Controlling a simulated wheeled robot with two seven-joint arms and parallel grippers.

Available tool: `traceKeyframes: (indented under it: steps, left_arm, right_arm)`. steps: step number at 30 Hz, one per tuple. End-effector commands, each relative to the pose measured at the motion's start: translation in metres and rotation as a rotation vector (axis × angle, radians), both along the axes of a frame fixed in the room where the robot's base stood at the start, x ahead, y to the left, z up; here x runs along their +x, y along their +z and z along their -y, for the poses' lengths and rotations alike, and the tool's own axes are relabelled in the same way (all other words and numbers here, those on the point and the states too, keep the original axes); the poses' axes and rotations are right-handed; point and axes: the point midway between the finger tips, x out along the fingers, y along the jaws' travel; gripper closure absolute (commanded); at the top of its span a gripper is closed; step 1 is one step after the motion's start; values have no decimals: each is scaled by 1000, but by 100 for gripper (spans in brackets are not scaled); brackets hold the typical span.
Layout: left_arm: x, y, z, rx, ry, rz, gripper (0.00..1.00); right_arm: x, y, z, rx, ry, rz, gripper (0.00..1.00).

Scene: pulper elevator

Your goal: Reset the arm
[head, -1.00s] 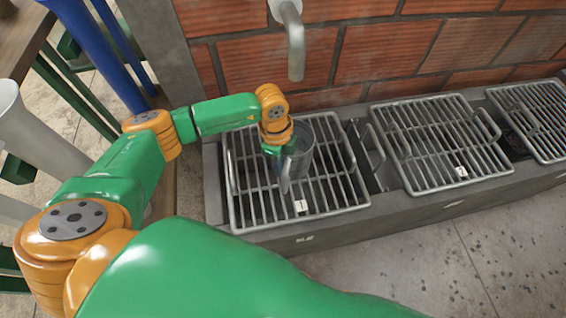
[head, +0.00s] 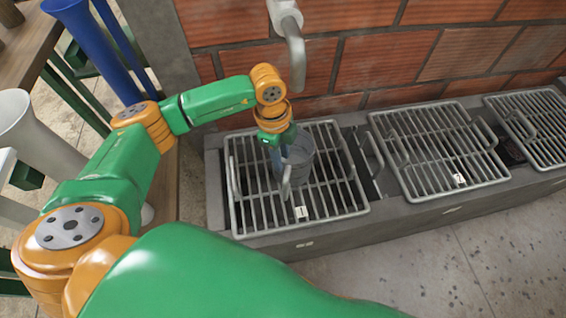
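My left gripper (head: 278,141) is at the end of the green and orange arm coming in from the left. It points down at the back left rim of a grey metal pitcher (head: 300,165). The pitcher stands upright on the leftmost metal grate (head: 331,205), which bears a small "1" tag. Its handle (head: 286,184) faces the front. My wrist hides part of the rim. The fingers are too small and covered to show whether they are open or touch the pitcher. My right gripper is out of view.
A grey tap (head: 296,58) comes out of the brick wall behind the pitcher. A second grate (head: 436,150) tagged "2" and a third grate (head: 535,125) lie to the right, without vessels. The floor in front of the grey trough (head: 400,222) is clear.

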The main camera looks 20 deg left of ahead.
Motion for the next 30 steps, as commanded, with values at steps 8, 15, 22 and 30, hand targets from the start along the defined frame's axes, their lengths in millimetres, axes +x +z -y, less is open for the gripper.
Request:
traceKeyframes:
  steps: [8, 15, 22, 30]
  left_arm:
    - [0, 10, -1, 1, 1, -2, 67]
    - [0, 10, -1, -1, 1, -2, 67]
    - [-11, 22, 10, -164, -2, -55, 67]
    - [-26, 72, 54, -538, -59, -109, 67]
  right_arm:
    - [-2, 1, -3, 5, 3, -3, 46]
    - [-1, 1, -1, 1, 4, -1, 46]
    - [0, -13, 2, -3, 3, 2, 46]
    - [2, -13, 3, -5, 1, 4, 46]
